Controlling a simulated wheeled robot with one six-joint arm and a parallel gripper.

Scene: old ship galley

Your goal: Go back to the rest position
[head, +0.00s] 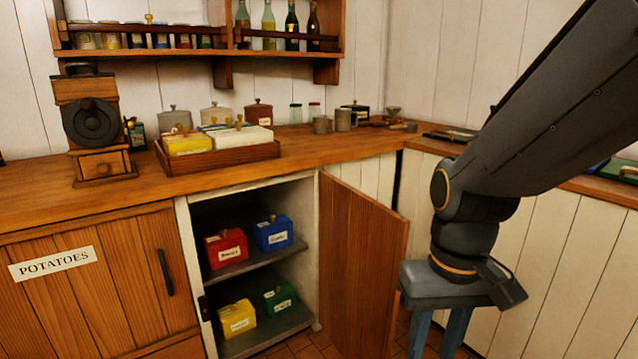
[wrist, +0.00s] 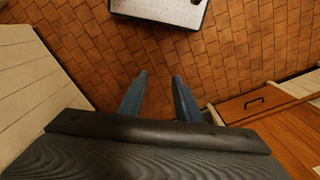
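My gripper (head: 437,335) hangs at the lower right of the head view, pointing down in front of the white panelled cabinet front. Its two blue fingers are spread apart with nothing between them. In the wrist view my gripper (wrist: 158,80) is open and empty above the brick-patterned floor (wrist: 215,55). The fingertips are cut off at the bottom of the head view.
An open wooden door (head: 365,265) stands left of my gripper. The open cupboard (head: 310,245) holds red, blue, yellow and green boxes. The wooden counter (head: 330,150) carries a grinder (head: 92,125) and a tray (head: 222,163). Floor below my gripper looks clear.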

